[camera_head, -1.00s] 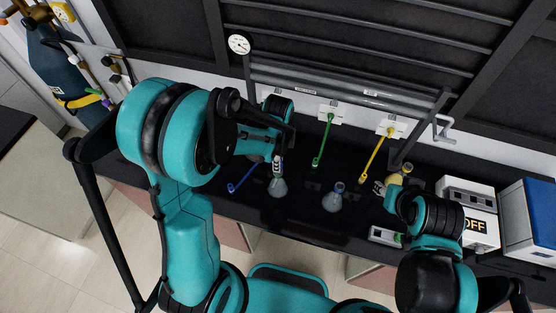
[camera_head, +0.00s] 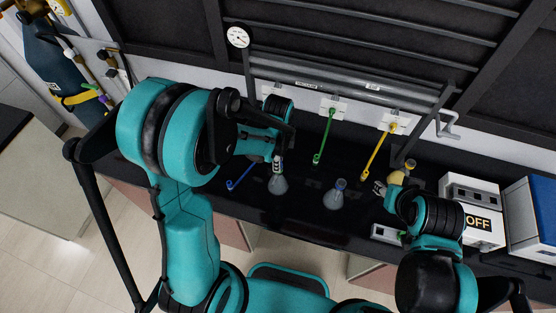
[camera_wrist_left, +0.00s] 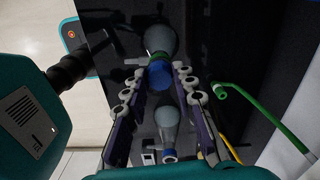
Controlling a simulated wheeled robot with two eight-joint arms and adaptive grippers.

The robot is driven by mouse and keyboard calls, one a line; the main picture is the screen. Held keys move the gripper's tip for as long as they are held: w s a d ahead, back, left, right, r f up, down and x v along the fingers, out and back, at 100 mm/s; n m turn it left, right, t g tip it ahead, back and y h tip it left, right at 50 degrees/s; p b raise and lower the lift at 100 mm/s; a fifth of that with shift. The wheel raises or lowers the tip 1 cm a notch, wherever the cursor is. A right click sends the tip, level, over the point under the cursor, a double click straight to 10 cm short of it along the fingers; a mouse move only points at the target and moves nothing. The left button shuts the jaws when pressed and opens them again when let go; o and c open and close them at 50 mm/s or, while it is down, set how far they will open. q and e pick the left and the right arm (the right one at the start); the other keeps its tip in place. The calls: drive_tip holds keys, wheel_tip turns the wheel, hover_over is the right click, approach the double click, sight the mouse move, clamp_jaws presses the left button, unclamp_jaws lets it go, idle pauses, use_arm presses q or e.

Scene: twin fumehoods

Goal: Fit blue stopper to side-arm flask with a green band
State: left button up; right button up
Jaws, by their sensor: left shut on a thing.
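A clear conical flask (camera_head: 278,185) stands on the black bench below my left gripper (camera_head: 277,160). In the left wrist view this flask (camera_wrist_left: 161,38) shows a green band (camera_wrist_left: 156,58) at its neck. My left gripper (camera_wrist_left: 162,79) is shut on the blue stopper (camera_wrist_left: 160,76), which is in line with the neck and hides the mouth. I cannot tell whether it is seated or just above. A second flask (camera_head: 335,196) with blue at its top stands to the right; it also shows in the left wrist view (camera_wrist_left: 168,124). My right gripper (camera_head: 379,187) is near a yellowish object.
A white box marked OFF (camera_head: 470,215) and a blue-and-white box (camera_head: 530,215) are at the right. The bench between the flasks is clear.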

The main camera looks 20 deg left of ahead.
use_arm(q)
drive_tip(key=shift+f, duration=0.25)
drive_tip(key=o, duration=1)
drive_tip(key=shift+r, duration=0.1)
wheel_tip(320, 180, up, 12)
drive_tip(key=shift+f, duration=0.1)
drive_tip(key=s+a+f+n+t+b, duration=0.1)
drive_tip(key=s+f+n+t+b, duration=0.1)
drive_tip(key=f+n+b, duration=0.3)
drive_tip(key=s+a+f+n+t+b, duration=0.2)
drive_tip(key=s+f+n+b, duration=0.2)
drive_tip(key=b, duration=0.4)
drive_tip(key=s+a+f+n+t+b, duration=0.1)
drive_tip(key=s+f+n+t+b, duration=0.2)
drive_tip(key=f+n+b, duration=0.3)
drive_tip(key=shift+s+a+f+n+b, duration=0.35)
drive_tip(key=shift+s+n+b, duration=0.25)
drive_tip(key=shift+n+b, duration=0.3)
